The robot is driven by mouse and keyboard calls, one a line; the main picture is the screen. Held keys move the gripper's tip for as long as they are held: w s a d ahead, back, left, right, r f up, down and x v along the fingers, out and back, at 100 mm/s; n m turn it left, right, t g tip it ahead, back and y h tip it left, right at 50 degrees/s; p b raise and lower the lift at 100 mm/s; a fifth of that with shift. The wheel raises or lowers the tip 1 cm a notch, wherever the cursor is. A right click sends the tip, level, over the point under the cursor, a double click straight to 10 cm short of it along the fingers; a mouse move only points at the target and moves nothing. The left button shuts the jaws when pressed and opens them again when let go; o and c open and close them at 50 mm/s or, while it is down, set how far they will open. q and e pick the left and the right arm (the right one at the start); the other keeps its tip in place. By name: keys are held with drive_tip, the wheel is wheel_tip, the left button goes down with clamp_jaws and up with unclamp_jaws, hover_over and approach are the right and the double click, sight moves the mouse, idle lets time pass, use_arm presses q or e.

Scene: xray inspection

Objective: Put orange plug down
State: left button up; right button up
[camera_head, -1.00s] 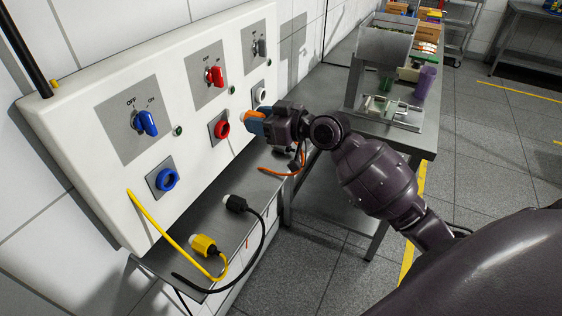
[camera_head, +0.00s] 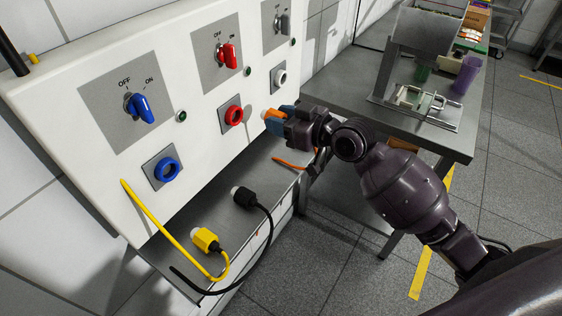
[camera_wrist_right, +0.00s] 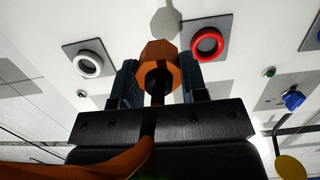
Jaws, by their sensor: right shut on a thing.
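The orange plug (camera_wrist_right: 158,62) is held between the two fingers of my right gripper (camera_head: 284,122). In the head view only its orange end (camera_head: 274,118) shows past the fingers, in front of the white panel, right of the red socket. In the right wrist view the gripper (camera_wrist_right: 158,88) is shut on the plug, and its orange cable (camera_wrist_right: 120,160) runs back toward the camera. The cable also hangs below the gripper in the head view. The plug is apart from the sockets. My left gripper is not in view.
The wall panel (camera_head: 75,92) carries a blue socket (camera_head: 167,170), a red socket (camera_head: 234,115) and a white socket (camera_head: 279,76). On the metal shelf (camera_head: 232,222) below lie a yellow plug (camera_head: 206,239) and a black plug (camera_head: 244,196). A metal table (camera_head: 457,146) stands at right.

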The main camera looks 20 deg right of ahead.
drive_tip(key=b, duration=0.2)
hover_over(281, 169)
wheel_tip(281, 169, down, 8)
drive_tip(key=shift+s+r, duration=0.1)
drive_tip(key=shift+r, duration=0.05)
wheel_tip(281, 169, down, 5)
drive_tip(key=shift+f+b, duration=0.1)
drive_tip(key=shift+b, duration=0.55)
drive_tip(key=shift+f, duration=0.3)
drive_tip(key=shift+f+b, duration=0.35)
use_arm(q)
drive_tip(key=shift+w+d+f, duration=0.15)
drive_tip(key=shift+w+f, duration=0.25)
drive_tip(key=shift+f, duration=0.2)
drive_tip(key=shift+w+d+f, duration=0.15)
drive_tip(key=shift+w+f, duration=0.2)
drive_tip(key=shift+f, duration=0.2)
use_arm(e)
drive_tip(key=o, duration=1.1)
drive_tip(key=shift+r, duration=0.1)
